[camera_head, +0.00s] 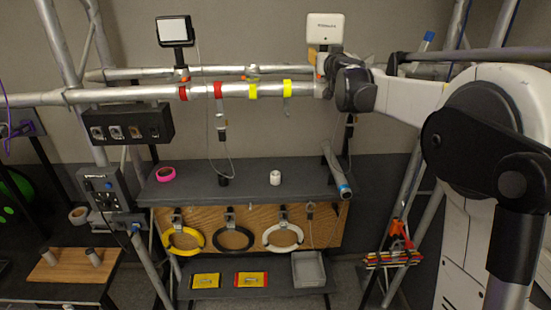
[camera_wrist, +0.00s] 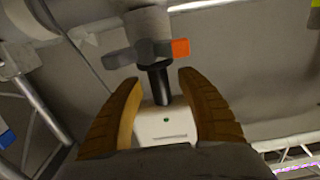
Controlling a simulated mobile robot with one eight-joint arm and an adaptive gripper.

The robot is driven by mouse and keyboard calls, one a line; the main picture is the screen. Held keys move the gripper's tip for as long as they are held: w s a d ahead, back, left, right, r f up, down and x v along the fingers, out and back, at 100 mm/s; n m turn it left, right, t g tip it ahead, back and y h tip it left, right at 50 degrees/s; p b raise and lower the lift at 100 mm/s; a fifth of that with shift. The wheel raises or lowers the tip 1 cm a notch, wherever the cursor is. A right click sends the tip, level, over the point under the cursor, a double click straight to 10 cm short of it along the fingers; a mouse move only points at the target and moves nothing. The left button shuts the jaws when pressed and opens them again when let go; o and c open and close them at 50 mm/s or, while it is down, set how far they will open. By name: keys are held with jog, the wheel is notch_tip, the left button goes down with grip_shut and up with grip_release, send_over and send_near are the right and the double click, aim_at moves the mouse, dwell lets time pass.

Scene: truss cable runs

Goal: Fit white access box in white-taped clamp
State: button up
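The white access box (camera_head: 325,28) stands upright above the front truss tube, right of the yellow tapes. My gripper (camera_wrist: 160,85) has its brown fingers on both sides of the box, which fills the gap between them in the wrist view (camera_wrist: 165,127). A black post (camera_wrist: 160,84) joins the box to a grey clamp (camera_wrist: 140,52) with an orange lever (camera_wrist: 181,47). A pale band (camera_head: 318,90) shows on the tube just below, partly hidden by my wrist. Whether the post is fully seated in the clamp cannot be told.
A black device with a white face (camera_head: 174,30) stands on the tube at left, near red tapes (camera_head: 218,90) and yellow tapes (camera_head: 253,90). A hanging cable (camera_head: 222,135) drops below. A dark shelf (camera_head: 240,182) holds pink tape (camera_head: 165,174) and a white roll (camera_head: 275,177).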

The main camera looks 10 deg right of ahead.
jog(key=s+a, duration=0.2)
jog(key=s, duration=1)
jog(key=s+d+f+m+g+h+b, duration=0.1)
jog(key=s+f+g+b, duration=0.1)
jog(key=s+f+b, duration=0.65)
jog(key=s+f+m+g+h+b, duration=0.1)
jog(key=s+f+b, duration=0.4)
jog(key=f, duration=0.7)
jog(key=s+d+f+m+g+h+b, duration=0.1)
jog(key=s+f+g+b, duration=0.1)
jog(key=s+f+b, duration=0.55)
jog(key=s+a+f+n+g+y+b, duration=0.1)
jog(key=s+f+b, duration=0.4)
jog(key=f, duration=0.7)
jog(key=s+a+f+n+g+y+b, duration=0.2)
jog(key=s+a+f+b, duration=0.4)
jog(key=f, duration=0.6)
jog(key=s+a+f+n+g+y+b, duration=0.1)
jog(key=s+a+f+b, duration=0.3)
jog(key=f, duration=0.9)
jog(key=shift+s+a+g+y+b, duration=0.2)
jog(key=shift+s+g+y+b, duration=0.45)
jog(key=shift+s+g, duration=0.3)
jog(key=shift+o, duration=0.5)
jog(key=shift+f, duration=0.1)
